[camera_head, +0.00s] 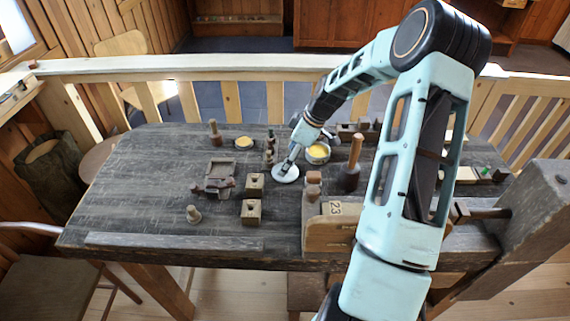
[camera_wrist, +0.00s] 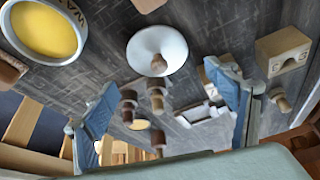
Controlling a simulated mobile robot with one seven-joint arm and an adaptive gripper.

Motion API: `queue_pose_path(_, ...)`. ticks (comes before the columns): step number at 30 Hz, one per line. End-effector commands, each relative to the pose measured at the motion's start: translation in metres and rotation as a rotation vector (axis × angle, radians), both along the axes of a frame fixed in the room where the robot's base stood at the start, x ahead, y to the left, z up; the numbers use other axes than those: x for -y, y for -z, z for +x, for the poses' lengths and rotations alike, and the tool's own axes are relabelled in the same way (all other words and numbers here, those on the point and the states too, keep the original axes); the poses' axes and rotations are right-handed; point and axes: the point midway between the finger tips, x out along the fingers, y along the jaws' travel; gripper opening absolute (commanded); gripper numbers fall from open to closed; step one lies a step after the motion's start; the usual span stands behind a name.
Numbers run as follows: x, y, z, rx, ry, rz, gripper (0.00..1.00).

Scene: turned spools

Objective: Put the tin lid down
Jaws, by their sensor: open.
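The tin lid (camera_head: 285,173) is a pale round disc with a small knob. It appears to lie flat on the dark bench, knob up, left of and nearer than the open tin of yellow wax (camera_head: 318,152). In the wrist view the lid (camera_wrist: 172,55) and its wooden-looking knob show whole, just beyond my fingertips. My gripper (camera_head: 290,163) is over the lid in the head view. In the wrist view its two blue fingers (camera_wrist: 160,88) are spread wide with nothing between them. The tin (camera_wrist: 45,32) shows at the upper left there, with no lid on it.
Several small turned spools (camera_head: 270,148) stand close behind the lid. A dark-based wooden-handled tool (camera_head: 351,165) stands to its right. Wooden blocks with holes (camera_head: 254,184) and a grey tray-like piece (camera_head: 219,176) lie to the left. The bench's left front is mostly clear.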

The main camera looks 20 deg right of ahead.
Motion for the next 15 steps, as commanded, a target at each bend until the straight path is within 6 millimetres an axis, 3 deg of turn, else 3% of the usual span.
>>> queue_pose_path(6,0.017,-0.046,-0.011,0.003,0.002,-0.004,0.79)
queue_pose_path(15,0.026,-0.078,-0.02,0.0,-0.001,-0.001,0.79)
